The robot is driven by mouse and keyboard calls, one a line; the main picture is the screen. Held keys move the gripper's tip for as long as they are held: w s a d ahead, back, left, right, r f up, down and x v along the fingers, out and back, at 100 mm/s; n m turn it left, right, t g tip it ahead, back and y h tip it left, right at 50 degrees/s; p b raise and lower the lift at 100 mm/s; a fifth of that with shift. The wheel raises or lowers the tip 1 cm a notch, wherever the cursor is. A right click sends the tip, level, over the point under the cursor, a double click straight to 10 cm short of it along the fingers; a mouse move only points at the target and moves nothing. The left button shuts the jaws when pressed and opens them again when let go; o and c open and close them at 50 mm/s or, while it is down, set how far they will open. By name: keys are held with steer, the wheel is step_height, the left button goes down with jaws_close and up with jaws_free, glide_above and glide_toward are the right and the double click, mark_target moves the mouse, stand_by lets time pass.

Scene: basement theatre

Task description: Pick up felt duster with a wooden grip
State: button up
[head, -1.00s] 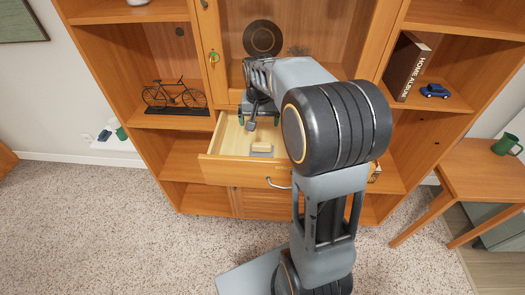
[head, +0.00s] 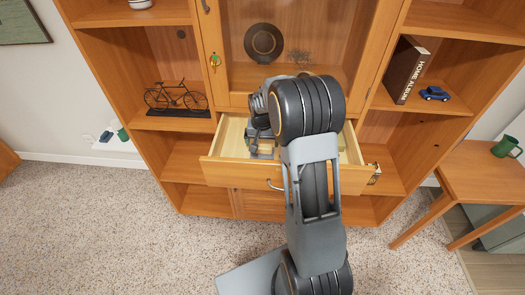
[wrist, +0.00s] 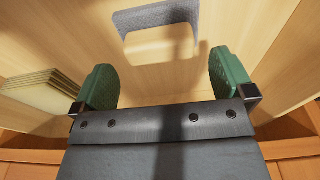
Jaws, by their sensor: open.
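The felt duster shows in the wrist view, with a grey felt part (wrist: 155,16) and a pale wooden grip (wrist: 162,42). It lies on the pale floor of the open drawer (head: 232,172). My gripper (wrist: 162,78) is open, with its two green fingers spread wide and nothing between them. The duster lies ahead of the fingertips, roughly centred between them and apart from them. In the head view my gripper and arm reach down into the drawer and cover most of the duster.
A stack of pale, thin-edged pieces (wrist: 42,92) lies left of my gripper in the wrist view. The drawer walls stand close on both sides. A bicycle model (head: 176,96), a home album (head: 410,70) and a blue toy car (head: 434,93) stand on the cabinet shelves.

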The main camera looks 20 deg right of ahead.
mark_target(262, 146)
steer(key=shift+w+d+f+p, duration=0.15)
steer(key=shift+f+p, duration=0.15)
steer(key=shift+f, duration=1.5)
steer(key=c, duration=0.8)
steer(key=shift+c, duration=0.2)
steer(key=shift+r, duration=0.15)
